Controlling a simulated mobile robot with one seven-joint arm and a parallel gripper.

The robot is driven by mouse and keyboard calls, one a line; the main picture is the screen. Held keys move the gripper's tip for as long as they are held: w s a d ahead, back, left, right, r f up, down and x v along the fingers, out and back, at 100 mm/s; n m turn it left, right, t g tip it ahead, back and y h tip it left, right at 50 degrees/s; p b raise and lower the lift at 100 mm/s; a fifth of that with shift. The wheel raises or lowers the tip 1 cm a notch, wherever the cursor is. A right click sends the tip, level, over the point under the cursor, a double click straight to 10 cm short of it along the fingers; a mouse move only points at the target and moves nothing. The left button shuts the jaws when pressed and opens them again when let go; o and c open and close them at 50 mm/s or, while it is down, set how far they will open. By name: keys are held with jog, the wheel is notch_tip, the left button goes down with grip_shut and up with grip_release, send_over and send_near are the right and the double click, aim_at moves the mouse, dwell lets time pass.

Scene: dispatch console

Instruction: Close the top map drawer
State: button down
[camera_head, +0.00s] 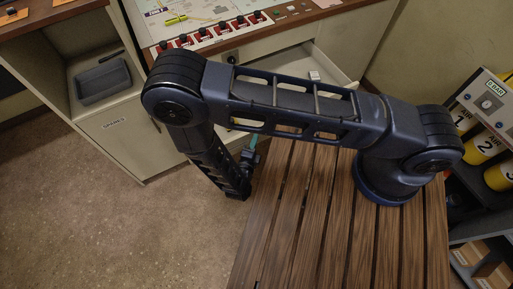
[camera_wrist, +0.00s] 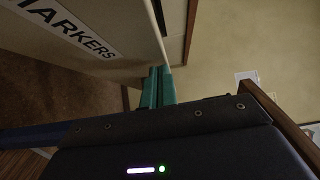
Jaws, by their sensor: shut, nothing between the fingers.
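The open drawer (camera_head: 299,66) sticks out from the front of the console in the head view, and my arm hides much of it and its front. A small white item (camera_head: 314,75) lies inside. My gripper (camera_head: 253,142) is low in front of the console, beyond the edge of the slatted wooden surface. Its teal fingers are shut and empty. In the wrist view the fingers (camera_wrist: 160,74) are together near the edge of a pale panel (camera_wrist: 110,62) labelled MARKERS. I cannot tell whether they touch it.
The slatted wooden surface (camera_head: 300,220) lies under my arm. A cabinet labelled SPARES (camera_head: 118,122) with a grey bin (camera_head: 103,80) stands left. A rack with yellow numbered cylinders (camera_head: 480,148) stands right. The floor (camera_head: 110,220) at lower left is clear.

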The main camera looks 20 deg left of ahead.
jog(key=shift+w+a, duration=0.25)
jog(key=shift+w+a, duration=0.1)
jog(key=w+a, duration=2.5)
jog(key=shift+w+a, duration=0.3)
jog(key=shift+a, duration=0.05)
jog(key=shift+w+a+r, duration=0.15)
jog(key=shift+w+a, duration=0.2)
jog(key=shift+w, duration=0.05)
jog(key=shift+w, duration=0.1)
jog(key=shift+r, duration=0.1)
jog(key=s+d, duration=0.3)
jog(key=shift+s+f, duration=0.15)
jog(key=shift+f, duration=0.05)
jog(key=s, duration=1)
jog(key=shift+s+d, duration=0.15)
